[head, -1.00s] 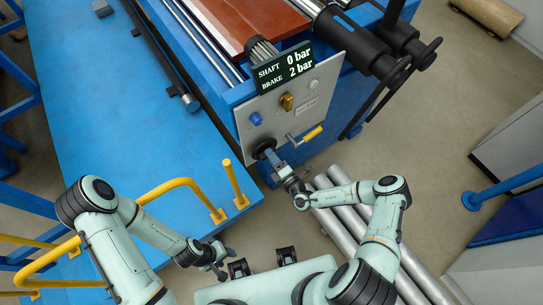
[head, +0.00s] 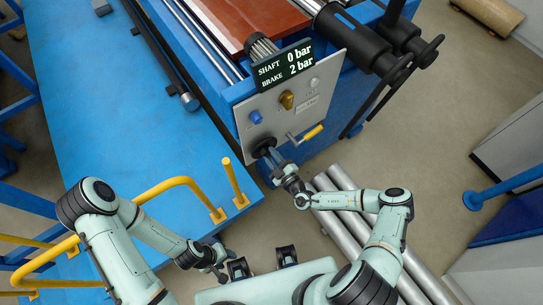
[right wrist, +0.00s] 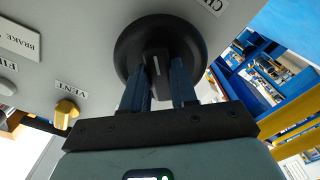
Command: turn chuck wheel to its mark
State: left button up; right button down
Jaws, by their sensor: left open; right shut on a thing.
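The chuck wheel (right wrist: 128,48) is a black disc on the grey panel with a raised bar (right wrist: 158,68) across it, which carries a short pale line. In the head view the wheel (head: 264,145) is at the panel's lower edge, partly hidden by my gripper. My right gripper (right wrist: 160,80) is shut on the wheel's bar, one blue finger on each side; it also shows in the head view (head: 272,157). A label beside the wheel is cut off, and I cannot make out a mark on the panel. My left gripper (head: 221,264) is open and empty, away from the panel.
The panel (head: 318,85) carries a blue knob (head: 256,117), a yellow knob (head: 286,100) and a yellow-handled lever (head: 312,133). The display (head: 284,67) reads shaft 0 bar, brake 2 bar. Yellow rails (head: 180,184) stand to the left, and grey tubes (head: 345,215) lie below my right arm.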

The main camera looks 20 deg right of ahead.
jog(key=m+b, duration=0.1)
jog(key=m, duration=0.3)
jog(key=shift+s+a+f+m, duration=0.1)
jog(key=shift+m, duration=0.2)
pick_arm(q)
jog(key=shift+s+f+b, duration=0.25)
jog(key=shift+f, duration=0.35)
jog(key=shift+s+f+b, duration=0.2)
jog(key=shift+s+f, duration=0.05)
jog(key=shift+f, duration=0.3)
pick_arm(e)
jog(key=shift+m, duration=1.8)
jog(key=c, duration=0.9)
grip_release()
pick_arm(q)
jog(key=shift+s+f+b, duration=0.3)
jog(key=shift+f+b, duration=0.3)
jog(key=shift+f, duration=0.05)
pick_arm(e)
jog(key=v, duration=1.3)
jog(key=shift+s, duration=0.2)
